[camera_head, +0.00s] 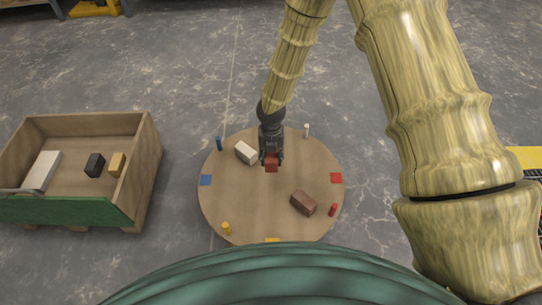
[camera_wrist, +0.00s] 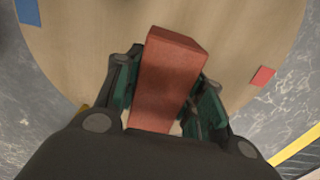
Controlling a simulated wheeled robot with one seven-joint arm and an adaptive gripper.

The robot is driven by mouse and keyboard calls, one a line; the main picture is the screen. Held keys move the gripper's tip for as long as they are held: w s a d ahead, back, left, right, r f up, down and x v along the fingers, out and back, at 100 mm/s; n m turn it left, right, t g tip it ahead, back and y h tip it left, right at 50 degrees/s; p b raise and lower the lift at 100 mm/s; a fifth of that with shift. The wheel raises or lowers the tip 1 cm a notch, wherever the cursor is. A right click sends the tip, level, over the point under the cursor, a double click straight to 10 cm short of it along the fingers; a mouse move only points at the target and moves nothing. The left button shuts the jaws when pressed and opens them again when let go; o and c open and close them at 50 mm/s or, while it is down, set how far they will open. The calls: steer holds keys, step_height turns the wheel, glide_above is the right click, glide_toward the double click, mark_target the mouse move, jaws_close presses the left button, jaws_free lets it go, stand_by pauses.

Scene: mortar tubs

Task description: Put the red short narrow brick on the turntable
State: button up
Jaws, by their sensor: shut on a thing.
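The red short narrow brick (camera_wrist: 165,80) is between the fingers of my gripper (camera_wrist: 163,98) in the wrist view. My gripper is shut on it, with a finger on each long side. In the head view the red brick (camera_head: 271,163) shows below my gripper (camera_head: 271,155), over the upper middle of the round wooden turntable (camera_head: 255,205). I cannot tell whether the brick touches the turntable. The wrist view shows the turntable surface (camera_wrist: 90,40) beneath the brick.
A white brick (camera_head: 246,153) and a brown brick (camera_head: 303,203) lie on the turntable. Coloured pegs and flat patches, such as the blue patch (camera_head: 206,180) and red patch (camera_head: 336,178), mark its edge. A wooden crate (camera_head: 147,165) with several bricks stands left.

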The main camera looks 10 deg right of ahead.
steer(key=b, duration=0.9)
glide_above(271, 179)
steer(key=shift+f, duration=3.7)
steer(key=shift+f+p, duration=0.5)
steer(key=shift+f, duration=1.3)
steer(key=shift+f, duration=0.5)
steer(key=o, duration=1.4)
step_height(271, 179, up, 12)
steer(key=shift+r, duration=0.1)
steer(key=shift+s, duration=0.1)
